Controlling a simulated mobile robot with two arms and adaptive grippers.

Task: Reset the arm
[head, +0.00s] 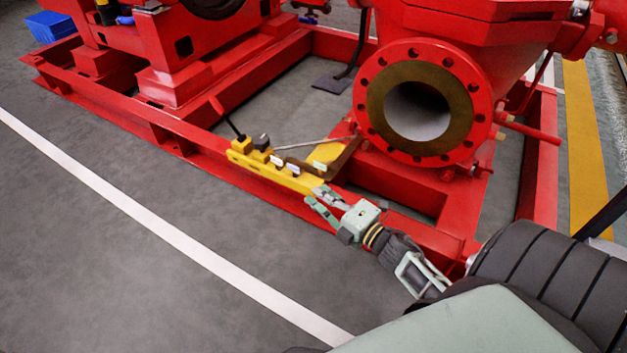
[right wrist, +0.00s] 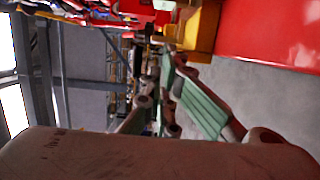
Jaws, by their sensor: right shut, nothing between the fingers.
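My right gripper (head: 322,203) is in the lower middle of the head view, close to the right end of a yellow bracket (head: 285,176) on the red base frame. It is shut and empty. Its fingers also show in the right wrist view (right wrist: 180,85), with green pads. I cannot tell whether the fingertips touch the bracket. The bracket carries several small dark and yellow parts and a lever with a red grip (head: 217,106) that leans up to the left. My left gripper is not in view.
The red pump with a large round flange (head: 418,103) stands on the base frame behind the gripper. A blue crate (head: 50,27) is at the far left. The grey floor with a white line (head: 165,247) is clear in front of the frame.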

